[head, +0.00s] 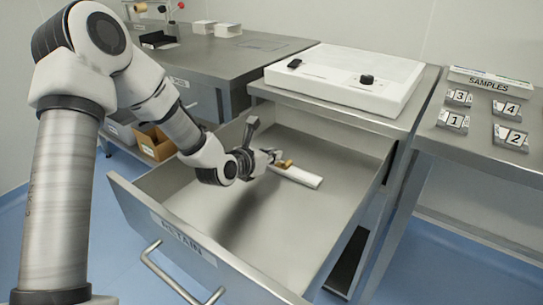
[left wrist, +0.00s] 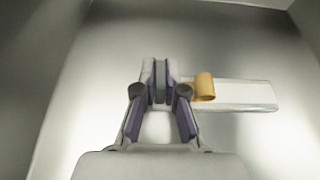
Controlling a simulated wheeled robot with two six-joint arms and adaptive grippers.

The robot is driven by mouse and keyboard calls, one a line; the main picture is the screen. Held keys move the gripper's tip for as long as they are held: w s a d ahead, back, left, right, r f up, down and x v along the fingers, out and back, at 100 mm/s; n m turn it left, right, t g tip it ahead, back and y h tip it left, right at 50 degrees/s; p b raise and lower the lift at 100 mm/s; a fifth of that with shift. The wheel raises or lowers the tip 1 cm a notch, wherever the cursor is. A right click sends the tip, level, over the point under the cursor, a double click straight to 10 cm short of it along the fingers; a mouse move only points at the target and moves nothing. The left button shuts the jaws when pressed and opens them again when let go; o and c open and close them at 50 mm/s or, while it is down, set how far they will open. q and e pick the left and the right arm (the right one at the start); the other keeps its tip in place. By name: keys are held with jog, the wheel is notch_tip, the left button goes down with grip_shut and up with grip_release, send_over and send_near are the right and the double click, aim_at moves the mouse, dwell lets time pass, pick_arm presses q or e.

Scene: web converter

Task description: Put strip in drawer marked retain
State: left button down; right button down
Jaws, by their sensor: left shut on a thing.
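The drawer marked RETAIN (head: 182,237) is pulled well out, with its label and handle on the front. The strip (head: 300,178) is a flat white piece with a tan curled tab (head: 284,163) near one end. My left gripper (head: 270,157) reaches down inside the drawer and is shut on the strip's tab end. In the left wrist view the fingers (left wrist: 160,88) are close together, with the tan tab (left wrist: 204,87) beside them and the white strip (left wrist: 247,95) extending right. I cannot tell whether the strip touches the drawer floor. My right gripper is not in view.
A white light box (head: 345,85) stands on the counter above the drawer. A SAMPLES sign (head: 489,83) and several numbered holders stand on the right table. A cardboard box (head: 154,142) is at the left. The drawer floor around the strip is bare.

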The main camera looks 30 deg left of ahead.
pick_arm(q)
jog(key=c, duration=1.2)
grip_release()
jog(key=shift+f, duration=0.15)
jog(key=shift+c, duration=0.2)
jog(key=shift+r, duration=0.3)
jog(key=p+v, duration=0.2)
jog(key=v, duration=0.1)
jog(key=p+v, duration=0.3)
jog(key=v, duration=0.1)
jog(key=p+v, duration=0.2)
jog(key=v, duration=0.2)
jog(key=shift+w+r+p, duration=0.1)
jog(key=shift+r+p, duration=0.15)
jog(key=shift+p, duration=0.15)
jog(key=shift+s+a, duration=0.1)
jog(key=shift+s, duration=0.45)
jog(key=shift+f, duration=0.15)
